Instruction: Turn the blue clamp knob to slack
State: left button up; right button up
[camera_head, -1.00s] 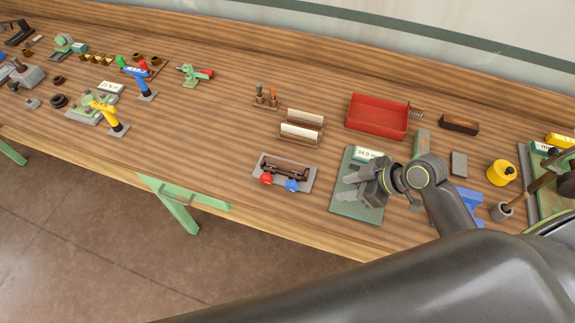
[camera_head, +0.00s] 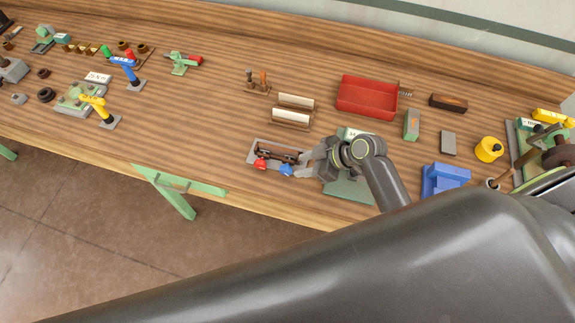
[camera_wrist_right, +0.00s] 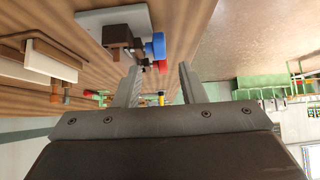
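The blue clamp knob (camera_head: 286,170) sits at the front right of a small grey fixture (camera_head: 253,146) near the bench's front edge. A red knob (camera_head: 260,164) is to its left on the same fixture. My right gripper (camera_head: 304,164) is open and empty, just right of the blue knob, with its fingers pointing left toward it. In the right wrist view the blue knob (camera_wrist_right: 158,45) shows ahead between the lines of the two fingers (camera_wrist_right: 158,70), with the red knob (camera_wrist_right: 163,67) behind it. Whether a finger touches the knob cannot be told. My left gripper is out of view.
A green mat (camera_head: 350,188) lies under my right wrist. Blue blocks (camera_head: 443,178) are to the right. The bench left of the fixture is clear.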

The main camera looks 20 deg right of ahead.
aim_at(288, 168)
jog(key=shift+p+x, duration=0.55)
jog(key=shift+x, duration=3)
jog(key=shift+r, duration=0.1)
grip_shut()
